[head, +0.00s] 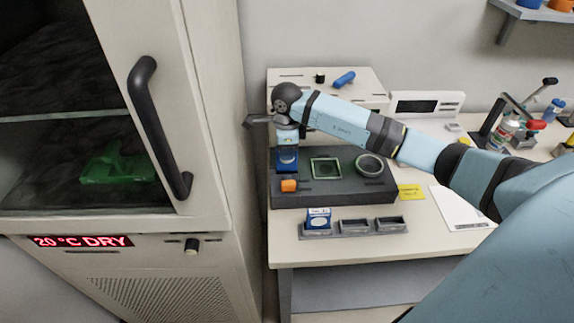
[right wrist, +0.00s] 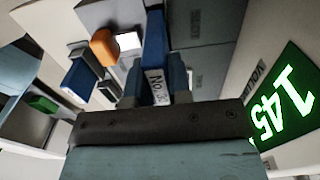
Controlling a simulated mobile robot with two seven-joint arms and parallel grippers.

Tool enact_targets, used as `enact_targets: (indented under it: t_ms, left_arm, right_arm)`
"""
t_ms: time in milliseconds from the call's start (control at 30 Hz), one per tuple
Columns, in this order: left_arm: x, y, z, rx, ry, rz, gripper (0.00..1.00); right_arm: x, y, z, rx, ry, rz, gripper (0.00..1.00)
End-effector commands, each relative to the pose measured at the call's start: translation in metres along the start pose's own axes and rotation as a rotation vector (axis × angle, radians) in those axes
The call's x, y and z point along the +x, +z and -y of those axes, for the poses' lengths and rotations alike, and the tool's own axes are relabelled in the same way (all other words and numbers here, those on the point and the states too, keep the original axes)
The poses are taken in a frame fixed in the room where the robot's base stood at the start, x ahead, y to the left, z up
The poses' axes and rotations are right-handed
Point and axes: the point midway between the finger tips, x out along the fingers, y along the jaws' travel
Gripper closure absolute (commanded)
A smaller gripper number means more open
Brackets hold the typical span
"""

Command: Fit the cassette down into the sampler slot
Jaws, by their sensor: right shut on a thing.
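My right gripper (head: 287,143) points down over the left end of the dark grey sampler block (head: 345,197). It is shut on a blue cassette (head: 287,163) with a pale round mark. In the right wrist view the cassette (right wrist: 154,50) stands between the fingers (right wrist: 155,92), with a white label reading "No. 3" and more that is cut off. The cassette is upright at the sampler's left side, behind the orange knob (head: 289,185). The slot is hidden behind it, and I cannot tell whether its lower edge is in the slot or above it. My left gripper is out of view.
A second blue-and-white cassette (head: 318,217) stands in the left cell of the grey front rack (head: 353,235); the other cells look empty. A square window (head: 326,168) and a round ring (head: 370,166) are on the sampler. A tall cabinet (head: 222,130) stands close at left.

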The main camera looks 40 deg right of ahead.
Motion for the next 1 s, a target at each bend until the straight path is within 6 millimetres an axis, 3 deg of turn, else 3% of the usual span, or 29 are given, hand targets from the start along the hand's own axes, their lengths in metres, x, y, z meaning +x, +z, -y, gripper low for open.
enact_targets:
  t_ms: [367,600,767,800,867,1000]
  left_arm:
    - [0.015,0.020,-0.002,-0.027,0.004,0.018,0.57]
    - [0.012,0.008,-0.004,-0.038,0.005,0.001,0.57]
    - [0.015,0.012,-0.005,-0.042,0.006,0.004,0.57]
    - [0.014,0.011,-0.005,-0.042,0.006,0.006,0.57]
    - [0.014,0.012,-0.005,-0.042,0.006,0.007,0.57]
    - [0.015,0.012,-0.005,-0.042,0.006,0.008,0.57]
  right_arm:
    - [0.049,0.000,0.000,0.001,0.000,0.000,1.00]
    - [0.047,-0.001,0.000,0.001,-0.002,0.001,1.00]
    - [0.052,-0.001,0.000,0.001,-0.002,0.000,1.00]
    - [0.050,-0.001,0.000,0.001,-0.002,0.001,0.72]
    - [0.050,-0.001,0.000,0.001,-0.002,0.001,0.58]
    - [0.050,0.000,0.000,0.000,-0.001,0.000,0.56]
